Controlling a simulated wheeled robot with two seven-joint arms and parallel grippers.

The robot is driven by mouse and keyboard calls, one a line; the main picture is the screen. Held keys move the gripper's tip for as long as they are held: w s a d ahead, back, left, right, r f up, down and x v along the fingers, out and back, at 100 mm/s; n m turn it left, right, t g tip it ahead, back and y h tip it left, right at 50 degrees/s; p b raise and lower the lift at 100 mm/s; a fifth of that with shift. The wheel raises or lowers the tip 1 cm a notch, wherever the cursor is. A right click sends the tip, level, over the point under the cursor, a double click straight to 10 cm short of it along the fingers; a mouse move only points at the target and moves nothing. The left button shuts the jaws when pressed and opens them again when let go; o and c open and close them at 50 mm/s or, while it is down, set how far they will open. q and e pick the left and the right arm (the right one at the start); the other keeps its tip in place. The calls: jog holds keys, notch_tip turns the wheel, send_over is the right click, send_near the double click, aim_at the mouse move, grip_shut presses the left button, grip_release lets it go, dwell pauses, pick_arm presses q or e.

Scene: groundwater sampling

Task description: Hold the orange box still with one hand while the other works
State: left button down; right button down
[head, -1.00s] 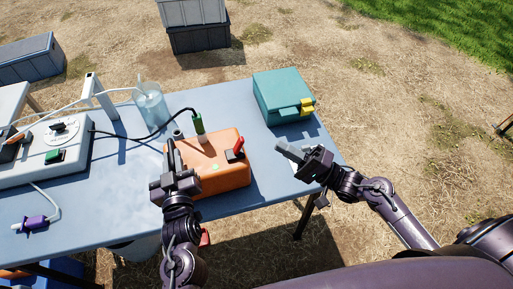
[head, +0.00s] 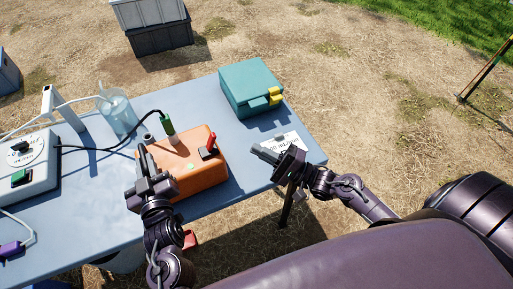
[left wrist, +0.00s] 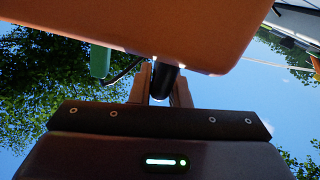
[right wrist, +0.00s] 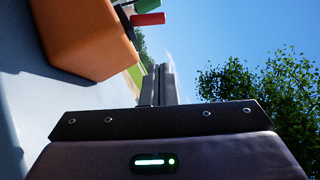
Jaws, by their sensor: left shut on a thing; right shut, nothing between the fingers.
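The orange box (head: 195,178) sits on the blue table, with a red lever (head: 211,140) and a green plug (head: 167,126) on top. It also shows in the left wrist view (left wrist: 150,25) and the right wrist view (right wrist: 85,40). My left gripper (head: 145,160) is at the box's left side. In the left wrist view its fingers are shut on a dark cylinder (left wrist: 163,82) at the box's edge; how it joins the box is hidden. My right gripper (head: 266,154) is shut and empty, to the right of the box and apart from it.
A teal case (head: 245,85) with a yellow latch stands at the back right. A white printed card (head: 284,141) lies by my right gripper. A clear beaker (head: 117,112) and a white instrument (head: 25,175) with cables stand to the left. A black cable runs to the green plug.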

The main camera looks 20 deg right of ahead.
aim_at(212, 139)
jog(key=w+a+r, duration=0.3)
jog(key=a, duration=0.4)
jog(key=shift+w+a, duration=0.15)
jog(key=shift+w, duration=0.25)
jog(key=shift+a+r+n+g, duration=0.25)
jog(key=shift+r+n+g, duration=0.4)
jog(key=shift+n, duration=0.25)
pick_arm(q)
jog(key=shift+f, duration=0.1)
pick_arm(e)
jog(key=shift+a+r+n+g+h, duration=0.25)
jog(key=shift+n+g+h, duration=0.15)
jog(key=shift+n, duration=0.1)
jog(key=shift+a+r+n+g+h, duration=0.2)
jog(key=shift+n+g+h, duration=0.15)
jog(key=shift+n, duration=0.15)
jog(key=shift+a+r+n+g+h, duration=0.2)
jog(key=shift+a+n+g+h, duration=0.2)
jog(key=shift+n+h, duration=0.25)
jog(key=s+d+r, duration=0.4)
jog(key=s+d, duration=0.3)
jog(key=d, duration=0.3)
jog(key=shift+r, duration=0.15)
jog(key=shift+d, duration=0.1)
